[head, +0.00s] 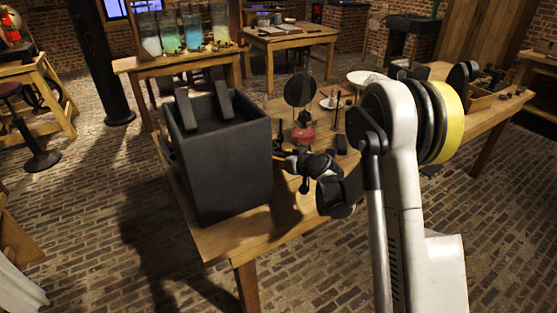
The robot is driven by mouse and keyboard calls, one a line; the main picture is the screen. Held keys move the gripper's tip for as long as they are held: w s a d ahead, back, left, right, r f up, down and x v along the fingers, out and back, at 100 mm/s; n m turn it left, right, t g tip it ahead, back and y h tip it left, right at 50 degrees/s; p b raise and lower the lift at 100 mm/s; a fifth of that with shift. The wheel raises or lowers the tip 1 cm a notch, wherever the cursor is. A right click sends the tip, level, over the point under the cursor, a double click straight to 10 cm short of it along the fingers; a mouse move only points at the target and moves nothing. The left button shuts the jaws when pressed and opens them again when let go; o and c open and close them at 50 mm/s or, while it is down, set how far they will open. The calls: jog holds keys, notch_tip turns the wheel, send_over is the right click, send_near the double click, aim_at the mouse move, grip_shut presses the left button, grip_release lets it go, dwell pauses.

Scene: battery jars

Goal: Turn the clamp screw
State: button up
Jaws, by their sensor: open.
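My gripper (282,154) reaches left from the end of my white arm, low over the wooden table. It is open, with its fingertips close to the right wall of a tall dark box (232,178). I cannot tell whether they touch that wall. Two dark upright plates (224,92) stick up from the top of the box. No clamp screw can be made out; it may be hidden by the gripper or too small to tell. Small yellow parts show at the fingers, too small to identify.
The wooden table (232,240) holds a round black disc on a stand (300,90), a red-based item (303,135), a white dish (366,77) and thin upright rods. Behind, glass jars with blue and green liquid (193,32) stand on another table.

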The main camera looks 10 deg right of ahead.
jog(key=shift+w, duration=0.1)
grip_shut()
dwell(0.3)
jog(key=m+y, duration=0.2)
jog(key=m, duration=0.2)
jog(key=shift+d+f+g+y, duration=0.1)
jog(key=shift+g+y, duration=0.2)
jog(key=shift+y, duration=0.1)
jog(key=m+y, duration=0.2)
jog(key=m, duration=0.2)
jog(key=m+y, duration=0.1)
jog(key=m, duration=0.1)
jog(key=m+t+y, duration=0.1)
jog(key=m, duration=0.2)
jog(key=shift+f+t+y, duration=0.15)
jog(key=shift+t+y, duration=0.15)
jog(key=m+t, duration=0.2)
jog(key=m, duration=0.4)
